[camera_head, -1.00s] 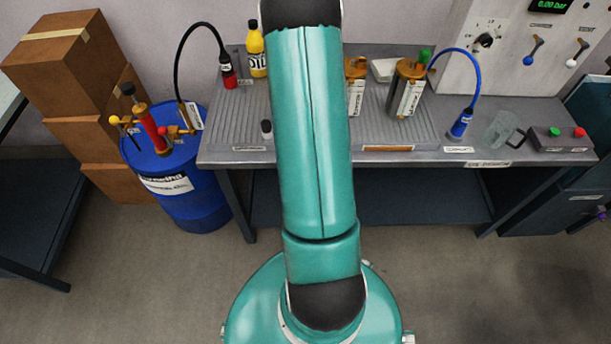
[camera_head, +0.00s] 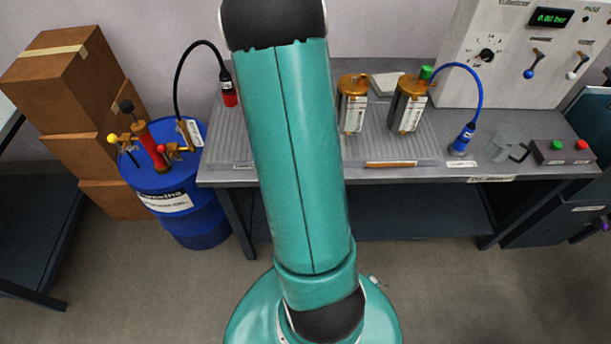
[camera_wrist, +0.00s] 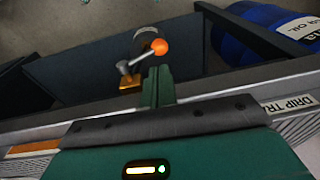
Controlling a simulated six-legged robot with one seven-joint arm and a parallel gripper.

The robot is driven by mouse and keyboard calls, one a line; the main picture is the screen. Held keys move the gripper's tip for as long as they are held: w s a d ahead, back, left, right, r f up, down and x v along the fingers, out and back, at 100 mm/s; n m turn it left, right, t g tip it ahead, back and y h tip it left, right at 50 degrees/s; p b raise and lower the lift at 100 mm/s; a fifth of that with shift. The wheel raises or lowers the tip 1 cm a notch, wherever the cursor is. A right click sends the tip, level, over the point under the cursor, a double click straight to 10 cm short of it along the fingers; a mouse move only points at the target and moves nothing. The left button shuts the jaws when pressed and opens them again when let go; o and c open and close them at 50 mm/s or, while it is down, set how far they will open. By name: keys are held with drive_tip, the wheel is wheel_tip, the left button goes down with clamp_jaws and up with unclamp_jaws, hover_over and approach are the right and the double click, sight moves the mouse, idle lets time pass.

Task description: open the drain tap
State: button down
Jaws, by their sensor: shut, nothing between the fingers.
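In the wrist view, a grey lever with an orange ball end (camera_wrist: 160,47) sits on a small brass-coloured fitting (camera_wrist: 129,80) by the bench's edge. It looks like the drain tap, though no label on it is readable. My gripper (camera_wrist: 157,72) is a green pair of fingers, closed together with nothing between them. Its tips appear just beside the lever, below the orange ball in the picture; I cannot tell whether they touch it. In the head view, my teal arm hides this lever and my gripper.
The bench (camera_head: 480,172) spans the back, with two brass-capped cylinders (camera_head: 352,103) (camera_head: 408,104) on the ribbed tray. A blue drum (camera_head: 203,226) stands left of it, before stacked boxes (camera_head: 75,70). A control panel (camera_head: 505,85) is at right. The floor in front is clear.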

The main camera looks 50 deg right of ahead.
wheel_tip(320, 180, up, 7)
drive_tip(key=shift+s+a+r, duration=0.2)
drive_tip(key=shift+s+a, duration=0.05)
drive_tip(key=shift+s, duration=0.15)
